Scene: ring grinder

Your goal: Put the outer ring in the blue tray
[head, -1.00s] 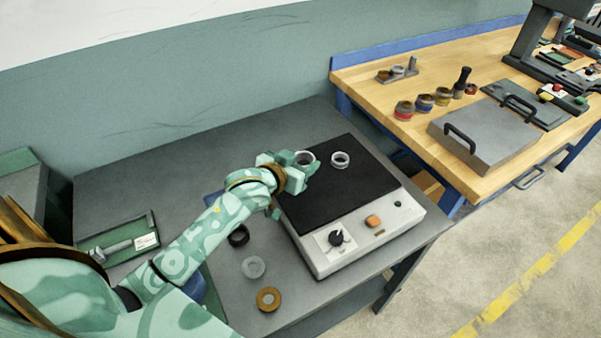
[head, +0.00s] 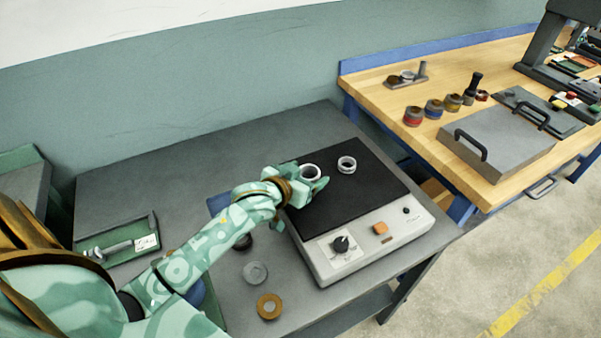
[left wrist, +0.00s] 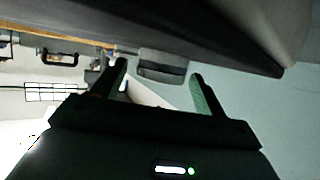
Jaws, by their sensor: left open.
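Two metallic rings lie on the black plate (head: 345,205) of the grey machine. One ring (head: 310,172) is at my left gripper (head: 304,181), and the other ring (head: 347,164) lies a little to its right. I cannot tell by its look which one is the outer ring. My left gripper is open, its fingers on either side of the nearer ring. In the left wrist view, that ring (left wrist: 163,66) shows as a dark band between the fingertips. The blue tray (head: 217,204) is mostly hidden behind my left arm; only a corner shows. My right gripper is not in view.
A dark ring (head: 243,242), a grey ring (head: 255,273) and a brass ring (head: 269,306) lie on the grey table left of the machine. A green tray (head: 118,243) holds a tool. The machine's knob (head: 340,244) faces front. The table's back is clear.

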